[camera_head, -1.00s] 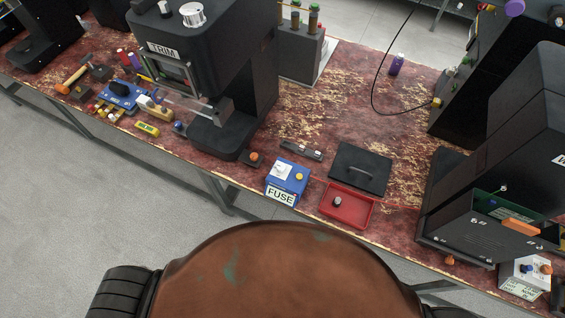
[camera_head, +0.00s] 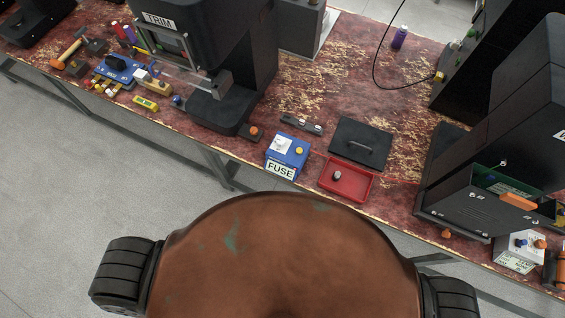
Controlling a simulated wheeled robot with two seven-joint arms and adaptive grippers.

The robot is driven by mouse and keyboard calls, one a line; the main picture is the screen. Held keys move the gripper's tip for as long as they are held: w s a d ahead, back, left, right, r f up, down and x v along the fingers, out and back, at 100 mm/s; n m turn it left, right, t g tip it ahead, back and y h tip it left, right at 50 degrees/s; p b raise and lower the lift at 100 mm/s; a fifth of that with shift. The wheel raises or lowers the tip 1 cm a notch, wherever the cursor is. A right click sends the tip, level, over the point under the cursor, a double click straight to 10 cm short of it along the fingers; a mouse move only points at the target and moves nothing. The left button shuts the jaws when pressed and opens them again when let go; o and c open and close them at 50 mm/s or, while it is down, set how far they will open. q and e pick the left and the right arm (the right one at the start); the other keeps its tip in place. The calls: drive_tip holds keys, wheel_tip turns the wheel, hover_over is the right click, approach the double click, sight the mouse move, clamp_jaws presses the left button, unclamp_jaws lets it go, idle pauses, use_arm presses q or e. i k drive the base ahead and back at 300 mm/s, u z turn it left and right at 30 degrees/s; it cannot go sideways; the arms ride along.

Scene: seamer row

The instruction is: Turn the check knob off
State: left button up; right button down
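No label naming a check knob is readable. Neither of my grippers is in view.
A red tray (camera_head: 367,192) holding a small grey knob-like part and a black plate with a handle (camera_head: 361,144) lie mid-bench. A purple bottle (camera_head: 400,38) stands behind, near a black cable. Tools and small parts crowd the left end. Open floor lies in front.

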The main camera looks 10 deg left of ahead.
sight(281, 141)
drive_tip(key=k, duration=0.35)
drive_tip(key=u, duration=1.05)
